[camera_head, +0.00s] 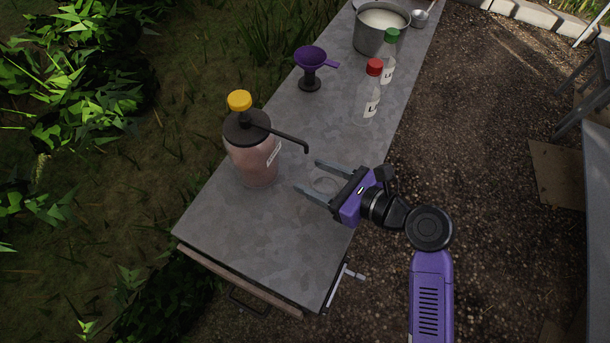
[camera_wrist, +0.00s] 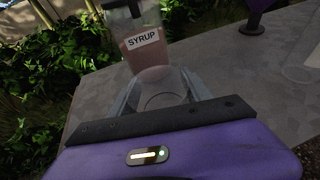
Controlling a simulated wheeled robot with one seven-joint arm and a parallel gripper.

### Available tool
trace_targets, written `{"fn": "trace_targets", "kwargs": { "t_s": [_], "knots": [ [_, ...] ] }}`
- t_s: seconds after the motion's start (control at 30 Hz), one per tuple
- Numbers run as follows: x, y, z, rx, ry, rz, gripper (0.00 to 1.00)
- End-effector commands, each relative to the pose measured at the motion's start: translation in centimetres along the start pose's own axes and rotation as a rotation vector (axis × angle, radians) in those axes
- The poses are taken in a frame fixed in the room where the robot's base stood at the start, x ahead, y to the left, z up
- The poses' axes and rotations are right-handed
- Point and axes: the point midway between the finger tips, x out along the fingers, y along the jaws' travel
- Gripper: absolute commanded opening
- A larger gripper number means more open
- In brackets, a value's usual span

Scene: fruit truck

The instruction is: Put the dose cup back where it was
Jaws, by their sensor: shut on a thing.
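The dose cup (camera_head: 326,185) is a small clear cup, hard to make out against the grey table. In the wrist view the cup (camera_wrist: 157,88) sits between the two fingers, its round rim showing. My gripper (camera_head: 307,176) is shut on the cup at the right edge of the tabletop; its fingers also show in the wrist view (camera_wrist: 160,84). I cannot tell whether the cup touches the table. The syrup jar (camera_head: 254,160), with pink contents, yellow knob and dark pump spout, stands just left of the gripper; its label shows in the wrist view (camera_wrist: 143,41).
A purple funnel (camera_head: 310,58) on a dark stand is farther back on the table (camera_head: 265,225). A red-capped bottle (camera_head: 370,95) and a green-capped bottle (camera_head: 388,62) stand at the right, near a metal pot (camera_head: 377,35) of white liquid. The near table end is clear.

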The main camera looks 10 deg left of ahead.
Motion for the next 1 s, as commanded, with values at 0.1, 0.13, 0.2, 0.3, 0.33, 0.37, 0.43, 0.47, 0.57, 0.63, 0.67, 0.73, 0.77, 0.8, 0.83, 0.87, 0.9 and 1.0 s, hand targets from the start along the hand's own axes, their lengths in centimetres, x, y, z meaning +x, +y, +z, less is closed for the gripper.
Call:
{"fn": "trace_targets", "kwargs": {
  "t_s": [0.1, 0.13, 0.2, 0.3, 0.33, 0.37, 0.43, 0.47, 0.57, 0.63, 0.67, 0.73, 0.77, 0.8, 0.83, 0.87, 0.9, 1.0],
  "knots": [
    [1.9, 0.0, 0.8, -0.001, 0.000, 0.001, 0.15],
    [2.2, 0.0, 0.8, -0.001, 0.000, 0.001, 0.15],
    [2.7, 0.0, 1.0, -0.001, 0.000, 0.000, 0.15],
    [3.0, 0.0, 0.8, 0.000, 0.001, 0.000, 0.15],
    [3.1, 0.0, 0.5, 0.001, 0.001, 0.000, 0.15],
    [3.2, 0.0, 0.2, 0.003, 0.002, 0.000, 0.15],
    [3.5, 0.0, -0.6, 0.003, 0.002, 0.000, 0.15],
    [3.6, 0.0, -1.0, 0.004, 0.002, -0.001, 0.15],
    [4.0, 0.0, -2.1, 0.003, 0.001, -0.001, 0.15],
    [4.1, 0.0, -2.3, 0.001, 0.000, -0.001, 0.15],
    [4.1, 0.0, -2.3, 0.000, 0.000, -0.001, 0.15],
    [4.1, 0.0, -2.3, 0.000, 0.000, -0.001, 0.15],
    [4.1, 0.0, -2.3, 0.000, 0.000, -0.001, 0.15],
    [4.0, 0.0, -2.3, 0.000, 0.000, -0.001, 0.15],
    [4.1, 0.0, -2.3, 0.000, 0.000, -0.001, 0.15],
    [4.1, 0.0, -2.3, 0.000, 0.000, -0.001, 0.15],
    [4.1, 0.0, -2.4, 0.000, 0.000, -0.001, 0.15],
    [4.2, 0.0, -2.5, 0.000, 0.000, -0.001, 0.65]
  ]
}}
